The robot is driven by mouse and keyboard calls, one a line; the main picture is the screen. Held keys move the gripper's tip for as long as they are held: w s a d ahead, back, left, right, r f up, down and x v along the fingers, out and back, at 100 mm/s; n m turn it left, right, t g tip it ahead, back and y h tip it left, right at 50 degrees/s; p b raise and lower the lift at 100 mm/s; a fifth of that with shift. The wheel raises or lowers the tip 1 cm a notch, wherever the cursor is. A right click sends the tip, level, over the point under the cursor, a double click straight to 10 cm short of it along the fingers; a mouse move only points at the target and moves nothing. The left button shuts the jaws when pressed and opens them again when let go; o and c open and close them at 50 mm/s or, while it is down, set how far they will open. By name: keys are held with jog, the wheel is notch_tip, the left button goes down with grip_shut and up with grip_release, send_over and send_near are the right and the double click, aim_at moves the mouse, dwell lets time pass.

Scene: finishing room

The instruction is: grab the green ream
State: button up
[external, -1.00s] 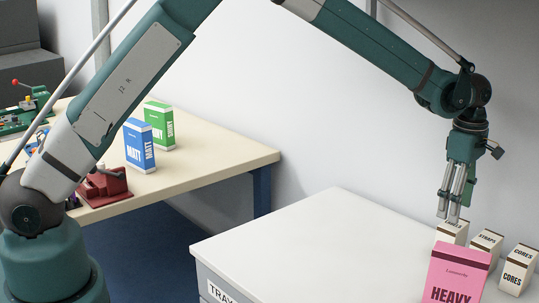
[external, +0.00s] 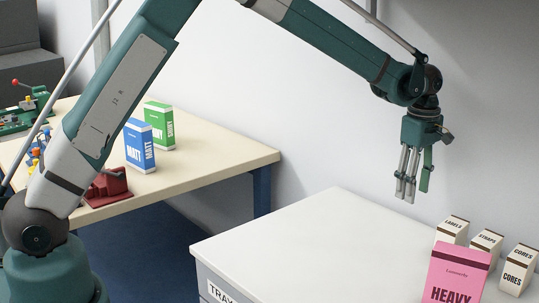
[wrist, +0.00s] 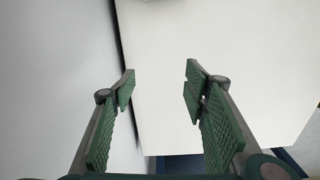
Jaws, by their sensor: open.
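The green ream (external: 160,126) is a green and white upright pack on the cream table at the left, just behind a blue ream (external: 140,146). My gripper (external: 406,192) is open and empty, pointing down above the white cabinet top at the right, well away from the green ream. In the wrist view my gripper (wrist: 158,85) shows two spread green-padded fingers with only the pale cabinet top between them. The green ream is not in the wrist view.
A pink ream (external: 457,274) and several small cartons, one being a straps carton (external: 487,246), stand on the white cabinet (external: 310,235). A dark red device (external: 107,187) sits near the front of the cream table (external: 220,158). A gap separates table and cabinet.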

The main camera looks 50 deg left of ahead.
jog(key=w+a+r, duration=0.2)
jog(key=a, duration=1.3)
jog(key=w+a+r, duration=0.1)
jog(key=a, duration=1.4)
jog(key=s+a+r+n+p, duration=0.1)
jog(key=s+a+r, duration=0.15)
jog(key=a, duration=1.45)
jog(key=s+a+r+p, duration=0.2)
jog(key=s+a, duration=0.1)
jog(key=a, duration=1.4)
jog(key=n+p, duration=0.3)
jog(key=p, duration=0.5)
send_near(159, 104)
jog(key=a+f, duration=0.4)
jog(key=shift+s+a+f, duration=0.3)
jog(key=shift+a+f, duration=0.05)
jog(key=shift+a, duration=0.05)
jog(key=shift+m, duration=0.4)
jog(key=d+f, duration=0.3)
jog(key=f, duration=0.1)
jog(key=shift+w+d+f, duration=0.1)
jog(key=shift+d+f, duration=0.1)
jog(key=shift+d, duration=0.2)
jog(key=shift+w+d+f, duration=0.15)
jog(key=shift+d+f, duration=0.35)
jog(key=shift+d, duration=0.05)
